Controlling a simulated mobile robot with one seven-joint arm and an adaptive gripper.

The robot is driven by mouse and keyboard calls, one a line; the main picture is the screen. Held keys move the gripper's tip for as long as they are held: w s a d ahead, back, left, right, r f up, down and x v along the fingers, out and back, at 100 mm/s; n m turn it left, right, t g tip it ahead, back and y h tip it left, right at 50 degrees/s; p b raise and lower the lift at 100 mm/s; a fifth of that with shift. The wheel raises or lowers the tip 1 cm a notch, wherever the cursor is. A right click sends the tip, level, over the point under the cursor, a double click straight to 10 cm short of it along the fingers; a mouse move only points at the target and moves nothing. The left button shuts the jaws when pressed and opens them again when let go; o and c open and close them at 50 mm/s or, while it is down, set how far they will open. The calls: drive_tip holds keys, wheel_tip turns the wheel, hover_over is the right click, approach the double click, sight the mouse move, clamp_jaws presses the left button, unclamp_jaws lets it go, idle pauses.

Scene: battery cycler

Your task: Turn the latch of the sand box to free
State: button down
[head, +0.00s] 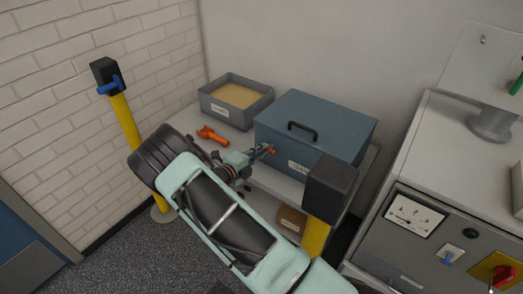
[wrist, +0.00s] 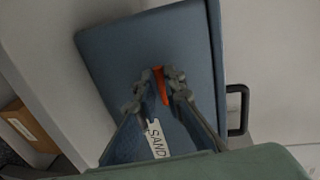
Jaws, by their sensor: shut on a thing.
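The sand box (head: 320,121) is a closed blue box with a black handle on its lid, standing on the grey bench. In the wrist view its blue side (wrist: 120,60) fills the middle, with a white SAND label (wrist: 156,139). The orange-red latch (head: 271,150) is on the front of the box, near its left end. My gripper (head: 264,150) is at the latch. In the wrist view my gripper (wrist: 163,88) has its fingertips closed about the orange latch (wrist: 160,82). The fingers hide part of the latch, and its exact angle is hard to tell.
A grey open tray of sand (head: 216,107) and an orange tool (head: 211,135) lie left of the box. Yellow posts with black heads (head: 124,118) (head: 315,237) flank my arm. A cardboard box (head: 290,220) sits below. A grey control cabinet (head: 408,254) stands right.

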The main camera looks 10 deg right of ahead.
drive_tip(key=c, duration=2)
unclamp_jaws()
drive_tip(key=shift+a, duration=0.1)
drive_tip(key=v, duration=1.2)
